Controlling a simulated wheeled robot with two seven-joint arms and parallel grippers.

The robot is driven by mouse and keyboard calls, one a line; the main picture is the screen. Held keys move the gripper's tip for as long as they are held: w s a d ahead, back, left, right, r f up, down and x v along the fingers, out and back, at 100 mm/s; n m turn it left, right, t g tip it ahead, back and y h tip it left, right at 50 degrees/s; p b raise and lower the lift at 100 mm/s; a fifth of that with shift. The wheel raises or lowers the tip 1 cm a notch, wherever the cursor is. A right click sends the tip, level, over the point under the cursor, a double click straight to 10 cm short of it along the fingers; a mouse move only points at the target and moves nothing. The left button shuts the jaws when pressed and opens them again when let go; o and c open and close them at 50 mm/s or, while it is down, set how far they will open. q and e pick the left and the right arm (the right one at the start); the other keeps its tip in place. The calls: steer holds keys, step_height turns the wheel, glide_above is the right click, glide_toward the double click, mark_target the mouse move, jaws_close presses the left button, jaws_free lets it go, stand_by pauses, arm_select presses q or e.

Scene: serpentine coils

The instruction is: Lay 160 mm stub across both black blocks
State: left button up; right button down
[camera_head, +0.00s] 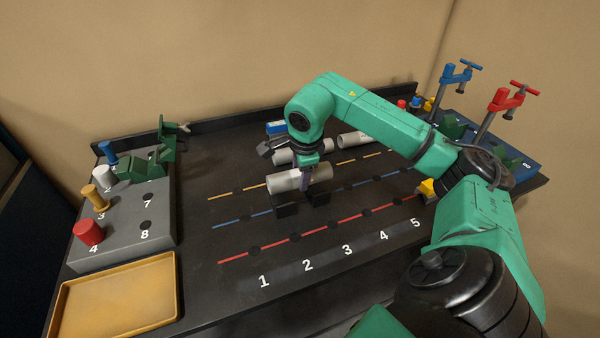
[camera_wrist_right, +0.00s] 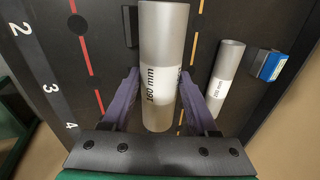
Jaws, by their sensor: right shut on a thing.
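The 160 mm stub (camera_head: 285,183) is a light grey tube with a white label. My right gripper (camera_head: 306,178) is shut around it, with purple fingers on either side; its "160 mm" label shows in the right wrist view (camera_wrist_right: 160,85). Two black blocks (camera_head: 287,210) (camera_head: 319,199) stand on the dark table just in front of and below the stub. One black block (camera_wrist_right: 130,26) shows beside the stub in the wrist view. Whether the stub touches the blocks cannot be told. My left gripper is not in view.
Other grey tubes (camera_head: 352,140) lie behind, one labelled (camera_wrist_right: 225,75), near a blue box (camera_wrist_right: 270,65). A grey rack (camera_head: 160,215) with coloured pegs and a yellow tray (camera_head: 118,295) are at left. Clamps (camera_head: 505,100) stand at right. The numbered front strip is clear.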

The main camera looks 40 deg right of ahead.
steer(key=shift+f+b, duration=0.95)
steer(key=shift+f, duration=0.4)
steer(key=shift+f, duration=0.1)
steer(key=shift+f+b, duration=0.55)
steer(key=shift+c, duration=0.5)
jaws_free()
steer(key=p+v, duration=0.1)
steer(key=v, duration=1.3)
steer(key=shift+r+p, duration=0.3)
steer(key=shift+p, duration=0.1)
